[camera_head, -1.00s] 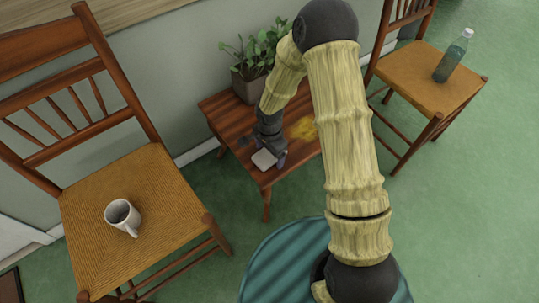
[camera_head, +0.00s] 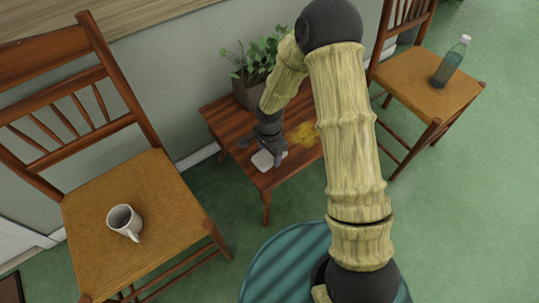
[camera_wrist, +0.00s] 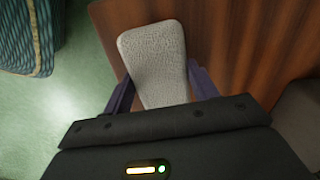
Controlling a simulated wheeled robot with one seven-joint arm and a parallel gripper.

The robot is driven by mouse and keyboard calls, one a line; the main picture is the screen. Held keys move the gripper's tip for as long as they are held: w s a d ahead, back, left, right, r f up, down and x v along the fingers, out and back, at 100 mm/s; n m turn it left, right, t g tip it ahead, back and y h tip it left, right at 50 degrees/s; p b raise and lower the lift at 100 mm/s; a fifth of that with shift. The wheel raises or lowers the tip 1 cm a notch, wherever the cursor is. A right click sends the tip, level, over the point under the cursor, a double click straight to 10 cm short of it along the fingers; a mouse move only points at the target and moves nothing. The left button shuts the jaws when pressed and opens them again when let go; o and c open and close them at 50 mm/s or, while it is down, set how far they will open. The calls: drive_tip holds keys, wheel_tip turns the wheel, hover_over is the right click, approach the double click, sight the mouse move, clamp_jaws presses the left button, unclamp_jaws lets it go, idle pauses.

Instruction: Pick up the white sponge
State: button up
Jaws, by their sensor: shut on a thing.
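The white sponge (camera_head: 263,160) is at the front left edge of the low wooden table (camera_head: 294,173). In the wrist view the sponge (camera_wrist: 155,60) is a pale, rounded block between two dark purple fingers, with the table's wood grain behind it. My gripper (camera_head: 269,155) is shut on the sponge, and in the wrist view its fingers (camera_wrist: 160,92) sit on either side of it. Whether the sponge touches the tabletop or is slightly above it, I cannot tell.
A potted plant (camera_head: 248,92) stands at the table's back, and a yellow stain (camera_head: 302,133) lies on its top. A chair (camera_head: 135,215) with a white mug (camera_head: 124,222) is at left. Another chair (camera_head: 420,80) holds a bottle (camera_head: 450,62) at right. Green floor is open at right.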

sight(269, 154)
wheel_tip(269, 154, up, 7)
drive_tip(key=shift+r+p, duration=0.2)
drive_tip(key=shift+p, duration=1.05)
drive_tip(key=shift+o, duration=1.2)
drive_tip(key=shift+c, duration=0.9)
drive_tip(key=shift+w+d+n, duration=0.25)
drive_tip(key=shift+d+n, duration=0.15)
drive_tip(key=shift+d, duration=0.15)
drive_tip(key=w+d+n, duration=0.3)
drive_tip(key=d+n, duration=0.6)
drive_tip(key=d, duration=0.3)
drive_tip(key=shift+w+d, duration=0.25)
drive_tip(key=shift+w, duration=0.1)
drive_tip(key=shift+f, duration=0.1)
